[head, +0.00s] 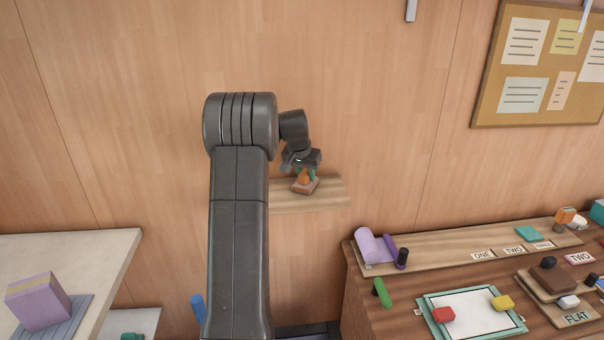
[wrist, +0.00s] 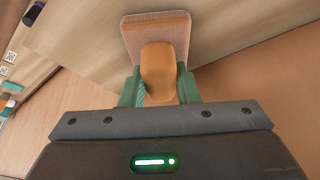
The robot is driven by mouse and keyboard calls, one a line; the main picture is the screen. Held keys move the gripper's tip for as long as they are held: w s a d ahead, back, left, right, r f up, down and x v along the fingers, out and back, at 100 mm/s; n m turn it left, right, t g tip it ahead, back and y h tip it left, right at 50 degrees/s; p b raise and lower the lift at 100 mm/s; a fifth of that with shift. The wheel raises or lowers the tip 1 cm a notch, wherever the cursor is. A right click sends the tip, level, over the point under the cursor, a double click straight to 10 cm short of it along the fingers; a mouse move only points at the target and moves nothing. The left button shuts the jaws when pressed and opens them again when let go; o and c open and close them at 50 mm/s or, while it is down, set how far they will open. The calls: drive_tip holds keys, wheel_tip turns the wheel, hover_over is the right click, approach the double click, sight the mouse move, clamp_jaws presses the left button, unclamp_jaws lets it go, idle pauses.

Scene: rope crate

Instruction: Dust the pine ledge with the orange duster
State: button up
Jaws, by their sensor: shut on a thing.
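The pine ledge (head: 332,192) is a narrow wooden shelf on the wall, near the middle of the head view. My gripper (head: 304,174) is over the ledge, shut on the orange handle of the duster (head: 306,186). In the wrist view the green fingers of my gripper (wrist: 160,88) clasp the orange handle from both sides. The duster (wrist: 158,65) has a brown, flat base beyond the handle. The base appears at the ledge's surface; I cannot tell whether it touches. My arm hides the ledge's left end in the head view.
A wooden bench (head: 355,290) at the right holds a purple roll (head: 368,246), a green cylinder (head: 382,292), a framed white board (head: 475,314) and several blocks. A pale table (head: 100,250) with a purple box (head: 38,302) stands at the left. The wall above the ledge is clear.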

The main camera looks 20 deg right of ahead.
drive_tip(key=shift+s+a+f, duration=0.1)
drive_tip(key=shift+s+f, duration=0.05)
drive_tip(key=shift+f, duration=0.1)
drive_tip(key=shift+s+a+b, duration=0.15)
drive_tip(key=shift+b, duration=0.2)
drive_tip(key=shift+s+a+r, duration=0.15)
drive_tip(key=shift+s+a, duration=0.2)
drive_tip(key=shift+a, duration=0.15)
drive_tip(key=shift+w+r, duration=0.1)
drive_tip(key=shift+w+d+p, duration=0.15)
drive_tip(key=shift+w+p, duration=0.15)
drive_tip(key=shift+w, duration=0.15)
drive_tip(key=shift+w+d+p, duration=0.2)
drive_tip(key=shift+w+p, duration=0.4)
drive_tip(key=shift+w, duration=0.25)
drive_tip(key=shift+r+p, duration=1.55)
drive_tip(key=shift+r, duration=1.05)
drive_tip(key=shift+s, duration=0.1)
